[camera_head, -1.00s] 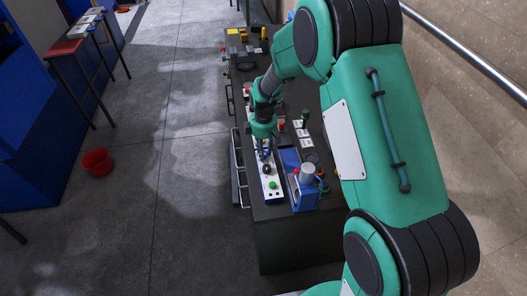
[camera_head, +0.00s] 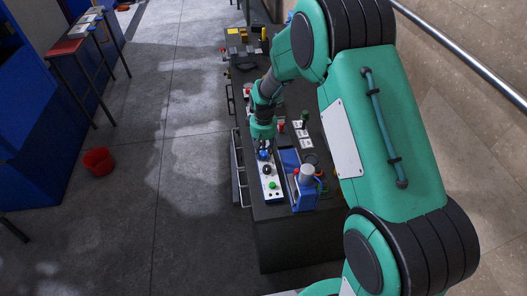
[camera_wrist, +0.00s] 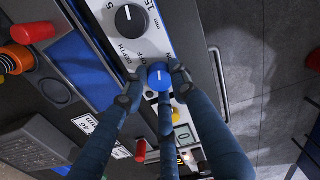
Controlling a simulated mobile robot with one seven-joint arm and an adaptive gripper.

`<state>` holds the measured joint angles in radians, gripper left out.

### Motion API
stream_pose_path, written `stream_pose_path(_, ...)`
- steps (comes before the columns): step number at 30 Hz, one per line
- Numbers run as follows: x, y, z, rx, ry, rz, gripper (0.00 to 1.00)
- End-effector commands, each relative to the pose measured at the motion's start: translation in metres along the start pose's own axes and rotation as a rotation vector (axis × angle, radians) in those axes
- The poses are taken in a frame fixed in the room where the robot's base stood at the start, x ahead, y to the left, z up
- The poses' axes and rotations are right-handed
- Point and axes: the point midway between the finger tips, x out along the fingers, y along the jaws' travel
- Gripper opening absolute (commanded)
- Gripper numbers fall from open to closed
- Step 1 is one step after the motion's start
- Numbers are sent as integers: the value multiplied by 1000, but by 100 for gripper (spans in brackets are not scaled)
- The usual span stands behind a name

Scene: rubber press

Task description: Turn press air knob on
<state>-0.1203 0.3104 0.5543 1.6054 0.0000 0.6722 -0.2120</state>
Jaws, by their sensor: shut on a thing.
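A white control panel (camera_head: 270,190) lies on the dark bench, with a green button (camera_head: 272,184) at its near end. In the wrist view a round blue knob (camera_wrist: 160,77) with a white pointer line sits on the white panel (camera_wrist: 203,110), beside partly covered lettering that includes "OFF". My gripper (camera_wrist: 156,80) has its fingertips on opposite sides of the blue knob and is shut on it. In the head view my gripper (camera_head: 263,151) is small, above the far part of the panel.
A larger black knob (camera_wrist: 130,20) marked "DEPTH" is close to the fingers. A blue press (camera_head: 305,187) stands right of the panel, with red and orange parts. A handle rail (camera_wrist: 217,85) runs along the bench edge.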

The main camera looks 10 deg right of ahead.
Motion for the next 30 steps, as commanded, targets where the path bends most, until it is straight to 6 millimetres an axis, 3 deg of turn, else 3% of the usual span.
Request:
stream_pose_path(18,-2,0,-1,532,3,0,1)
stream_pose_path(30,-1,1,-1,658,3,0,1)
